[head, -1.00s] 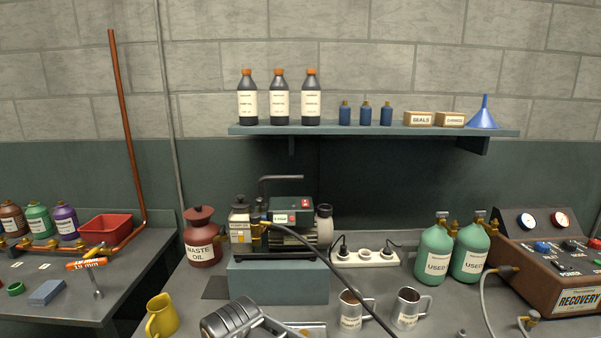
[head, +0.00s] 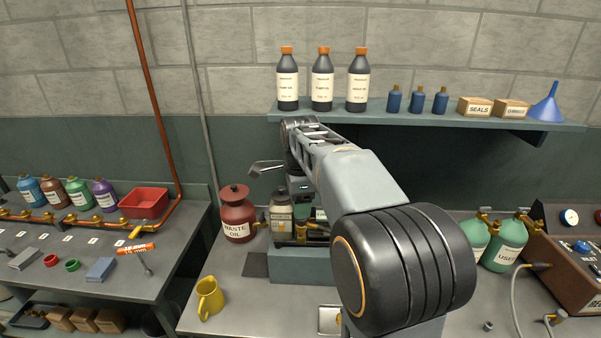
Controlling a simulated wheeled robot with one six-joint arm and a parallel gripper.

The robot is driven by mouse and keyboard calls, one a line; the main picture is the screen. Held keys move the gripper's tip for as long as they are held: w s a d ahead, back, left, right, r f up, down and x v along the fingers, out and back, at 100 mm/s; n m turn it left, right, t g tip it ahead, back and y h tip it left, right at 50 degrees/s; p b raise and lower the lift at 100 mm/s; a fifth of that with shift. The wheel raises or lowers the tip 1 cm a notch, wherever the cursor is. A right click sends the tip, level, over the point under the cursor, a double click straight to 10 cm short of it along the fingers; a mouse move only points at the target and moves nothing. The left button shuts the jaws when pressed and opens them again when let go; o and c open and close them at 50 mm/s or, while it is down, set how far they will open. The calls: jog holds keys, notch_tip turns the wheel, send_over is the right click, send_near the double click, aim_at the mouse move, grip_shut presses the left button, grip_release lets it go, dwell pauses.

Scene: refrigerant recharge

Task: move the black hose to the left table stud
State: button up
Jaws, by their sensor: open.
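My gripper (head: 283,180) is in the head view, raised above the vacuum pump (head: 282,222), partly hidden by my own arm. One grey finger shows at its left; it is open, and I see nothing between the fingers. Brass fittings (head: 312,229) show at the pump's top front, close below the gripper. The black hose cannot be made out now; my arm covers the area in front of the pump. A small metal stud (head: 488,326) stands on the middle table at the lower right. I cannot tell whether it is the left table stud.
A red waste oil can (head: 237,217) stands left of the pump, and a yellow jug (head: 208,298) in front. The shelf (head: 430,118) with bottles is behind my arm. Green cylinders (head: 507,243) and the recovery unit (head: 575,270) stand at right. The left table (head: 120,260) holds bottles and tools.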

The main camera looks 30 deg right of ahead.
aim_at(301, 223)
jog(key=shift+w+d+r+m+p, duration=0.2)
jog(key=shift+w+d+r+m, duration=0.15)
jog(key=shift+r+m, duration=0.15)
jog(key=shift+w+d+r+m+p, duration=0.2)
jog(key=shift+w+r+m, duration=0.15)
jog(key=shift+m, duration=0.25)
jog(key=shift+d, duration=0.1)
jog(key=shift+m, duration=0.3)
notch_tip(301, 223, down, 8)
jog(key=b, duration=0.8)
jog(key=shift+f, duration=0.2)
jog(key=c, duration=1)
